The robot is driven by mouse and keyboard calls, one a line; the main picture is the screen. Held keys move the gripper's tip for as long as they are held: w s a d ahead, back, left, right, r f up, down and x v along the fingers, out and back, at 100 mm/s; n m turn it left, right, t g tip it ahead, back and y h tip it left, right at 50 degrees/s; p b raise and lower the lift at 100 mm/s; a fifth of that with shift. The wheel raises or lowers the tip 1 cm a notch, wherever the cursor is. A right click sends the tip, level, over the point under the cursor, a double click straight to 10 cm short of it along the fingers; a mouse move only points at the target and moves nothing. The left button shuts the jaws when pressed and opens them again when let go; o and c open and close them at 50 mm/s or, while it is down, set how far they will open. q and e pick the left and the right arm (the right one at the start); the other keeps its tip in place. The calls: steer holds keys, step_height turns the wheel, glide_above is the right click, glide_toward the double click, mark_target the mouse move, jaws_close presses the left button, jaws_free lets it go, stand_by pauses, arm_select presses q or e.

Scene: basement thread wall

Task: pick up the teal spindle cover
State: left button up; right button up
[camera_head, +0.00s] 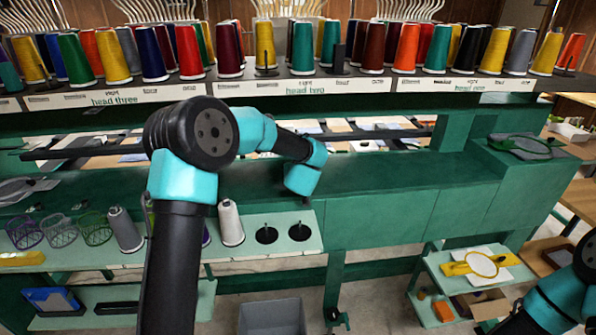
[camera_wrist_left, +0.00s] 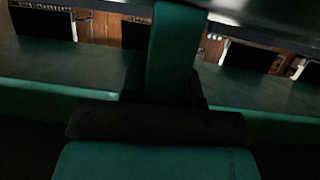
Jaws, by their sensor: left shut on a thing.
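A small mesh cup of dull teal wire (camera_head: 61,232), which looks like the teal spindle cover, stands at the left end of the pale green shelf in the head view. It is between a purple mesh cup (camera_head: 24,232) and a green mesh cup (camera_head: 96,229). My left arm crosses the middle of the head view, its wrist well to the right of the cups. In the left wrist view my left gripper (camera_wrist_left: 155,122) shows as a dark bar over a teal body. My right gripper is out of view.
A grey cone (camera_head: 124,230) and a pale cone (camera_head: 231,223) stand on the shelf, with two black spindle discs (camera_head: 283,234) to the right. A rack of thread cones (camera_head: 300,84) runs along the back. The green bench top (camera_head: 380,178) right of my wrist is clear.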

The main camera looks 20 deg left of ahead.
arm_select(q)
steer(key=shift+r, duration=1.55)
steer(key=shift+s+d+r, duration=0.1)
steer(key=shift+s+r, duration=0.1)
steer(key=shift+s, duration=0.05)
steer(key=s+d, duration=0.3)
steer(key=s, duration=0.4)
steer(key=s+d+r, duration=0.1)
steer(key=s+d, duration=0.1)
steer(key=s, duration=0.5)
steer(key=shift+s+d+r, duration=0.15)
steer(key=shift+s+d, duration=0.05)
steer(key=shift+d, duration=0.2)
